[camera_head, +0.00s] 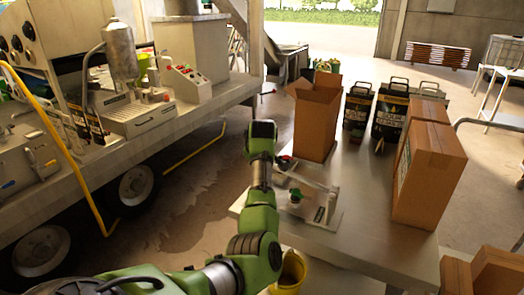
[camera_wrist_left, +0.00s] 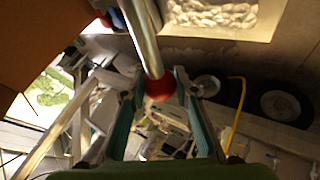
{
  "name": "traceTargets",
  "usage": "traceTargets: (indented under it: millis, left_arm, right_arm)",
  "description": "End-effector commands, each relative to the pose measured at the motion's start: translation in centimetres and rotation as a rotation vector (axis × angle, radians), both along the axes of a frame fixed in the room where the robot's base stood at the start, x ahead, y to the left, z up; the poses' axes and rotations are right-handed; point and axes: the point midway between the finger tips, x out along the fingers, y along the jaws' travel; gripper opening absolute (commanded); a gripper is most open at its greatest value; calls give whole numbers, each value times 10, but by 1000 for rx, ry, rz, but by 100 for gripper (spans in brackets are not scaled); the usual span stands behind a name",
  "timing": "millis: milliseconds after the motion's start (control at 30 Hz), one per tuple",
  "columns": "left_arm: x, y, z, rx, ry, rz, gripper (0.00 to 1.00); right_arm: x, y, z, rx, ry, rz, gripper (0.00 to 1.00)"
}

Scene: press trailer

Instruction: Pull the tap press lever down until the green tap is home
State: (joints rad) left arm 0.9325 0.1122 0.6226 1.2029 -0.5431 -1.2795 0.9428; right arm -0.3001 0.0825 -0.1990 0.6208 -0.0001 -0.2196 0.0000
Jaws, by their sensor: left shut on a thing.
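The tap press (camera_head: 318,205) is a pale plate-like unit on the grey table, with a green tap (camera_head: 295,195) on it. How far down the tap sits is too small to tell. In the left wrist view, the lever (camera_wrist_left: 142,38) is a shiny metal rod ending in a red ball knob (camera_wrist_left: 160,88). My left gripper (camera_wrist_left: 158,82) has its fingers on either side of the knob and is shut on it. In the head view my green left arm reaches over the table's left edge to the press and partly hides the gripper and lever. My right gripper is not in view.
An open cardboard box (camera_head: 315,122) stands just behind the press. Black containers (camera_head: 391,112) and a tall closed box (camera_head: 430,165) stand to the right. A yellow bucket (camera_head: 290,272) is below the table's near edge. A trailer bench (camera_head: 140,122) with equipment is at left.

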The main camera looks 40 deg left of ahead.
Motion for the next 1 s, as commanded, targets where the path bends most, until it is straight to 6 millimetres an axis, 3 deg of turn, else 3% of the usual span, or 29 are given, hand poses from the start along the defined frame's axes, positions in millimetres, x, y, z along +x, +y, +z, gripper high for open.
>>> traceTargets:
  millis: [233, 633, 667, 700, 1000]
  left_arm:
    - [0, 3, -11, -40, -13, -1, 0]
    - [0, 3, -13, -45, -13, -1, 0]
    - [0, 3, -13, -45, -13, -1, 33]
    - [0, 3, -13, -45, -13, -1, 43]
    - [0, 2, -14, -47, -11, -1, 45]
  right_arm:
    - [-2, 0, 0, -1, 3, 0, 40]
    - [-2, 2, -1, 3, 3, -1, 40]
    - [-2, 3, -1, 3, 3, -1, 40]
    - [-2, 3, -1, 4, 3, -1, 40]
    - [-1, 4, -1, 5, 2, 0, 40]
